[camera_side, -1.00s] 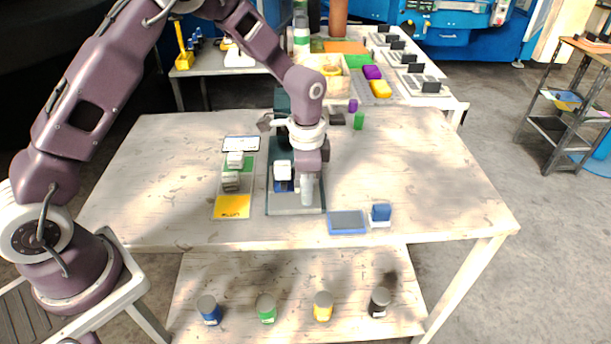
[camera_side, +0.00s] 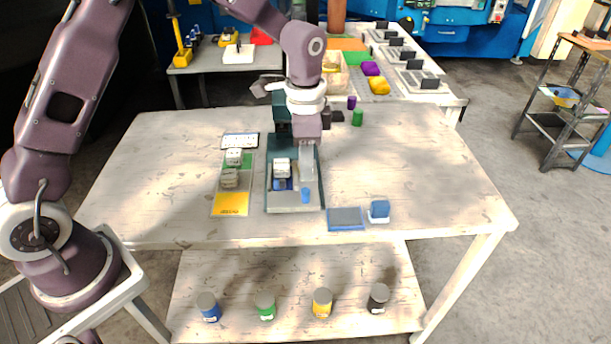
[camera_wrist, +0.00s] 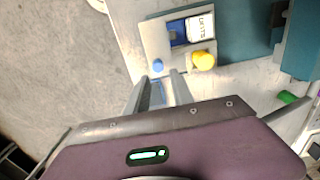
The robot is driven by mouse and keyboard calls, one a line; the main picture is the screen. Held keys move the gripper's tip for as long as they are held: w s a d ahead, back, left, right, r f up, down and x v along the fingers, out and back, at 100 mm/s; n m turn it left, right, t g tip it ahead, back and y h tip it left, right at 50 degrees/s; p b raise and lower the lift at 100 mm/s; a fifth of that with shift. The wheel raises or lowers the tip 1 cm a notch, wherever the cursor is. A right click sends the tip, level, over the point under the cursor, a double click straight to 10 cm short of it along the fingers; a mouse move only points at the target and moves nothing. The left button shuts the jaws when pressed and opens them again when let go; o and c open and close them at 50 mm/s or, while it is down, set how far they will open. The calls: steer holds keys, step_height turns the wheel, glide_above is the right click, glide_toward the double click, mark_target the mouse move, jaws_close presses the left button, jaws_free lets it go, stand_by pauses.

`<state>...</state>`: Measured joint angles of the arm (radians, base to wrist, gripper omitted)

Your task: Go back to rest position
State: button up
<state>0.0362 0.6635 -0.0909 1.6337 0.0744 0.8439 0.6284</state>
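My gripper (camera_side: 307,172) hangs over the right side of the teal press (camera_side: 269,190) on the table. In the wrist view my gripper (camera_wrist: 160,77) has its two fingers apart with nothing held between them. A small blue knob (camera_side: 305,195) stands on the press plate just below my gripper; it also shows beyond the fingertips in the wrist view (camera_wrist: 157,66). A white block (camera_side: 282,165) sits on the press by a blue patch.
A strip with a yellow end (camera_side: 231,206) and grey-white dies (camera_side: 230,179) lies left of the press. A blue-edged pad (camera_side: 346,218) and a blue block (camera_side: 379,209) are at the front right. Several capped jars (camera_side: 322,304) stand on the lower shelf. The table's right side is clear.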

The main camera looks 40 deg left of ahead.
steer(key=shift+r, duration=0.2)
steer(key=shift+r, duration=0.15)
steer(key=s+a+r+n+t, duration=0.3)
steer(key=s+r+n, duration=0.1)
steer(key=s+r, duration=0.95)
steer(key=s+r+n+t, duration=0.1)
steer(key=s+n, duration=0.1)
steer(key=s, duration=0.5)
steer(key=s+a+r+n+t, duration=0.1)
steer(key=s+n, duration=0.2)
steer(key=s, duration=0.4)
steer(key=shift+r+t, duration=0.25)
steer(key=shift+t, duration=0.05)
